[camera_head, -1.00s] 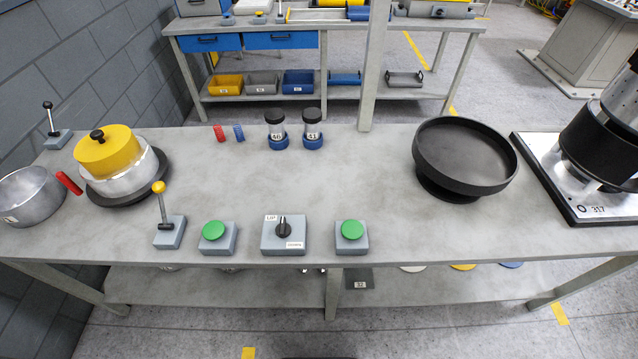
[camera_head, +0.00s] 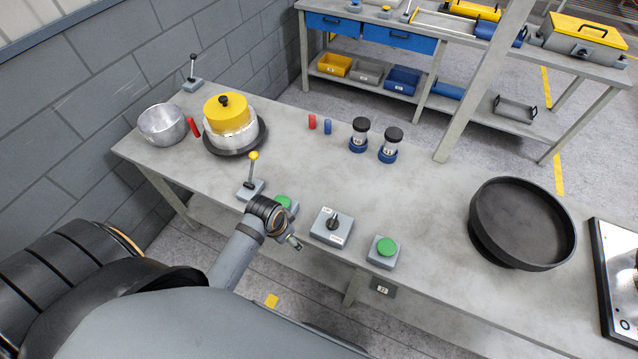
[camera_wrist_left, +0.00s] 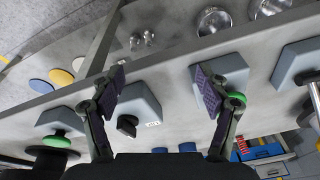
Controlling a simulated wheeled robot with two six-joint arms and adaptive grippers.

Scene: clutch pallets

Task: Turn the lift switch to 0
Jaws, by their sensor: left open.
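The lift switch is a grey box (camera_head: 331,228) with a black rotary knob (camera_head: 333,220) and small white labels, near the front edge of the table. The knob points roughly toward the table's back; its exact setting is too small to read. My left gripper (camera_head: 293,242) is at the front edge, left of the switch box and apart from it. In the left wrist view my left gripper (camera_wrist_left: 160,88) has its two fingers spread and empty. The switch box (camera_wrist_left: 143,101) and its knob (camera_wrist_left: 127,125) show between and beyond the fingers. My right gripper is not in view.
Green push buttons stand on either side of the switch: one (camera_head: 386,246) right, one (camera_head: 284,202) left, partly hidden by my gripper. A yellow-knobbed lever (camera_head: 252,172) stands farther left. Blue-based jars (camera_head: 359,136) are behind. A black round dish (camera_head: 521,222) is at the right.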

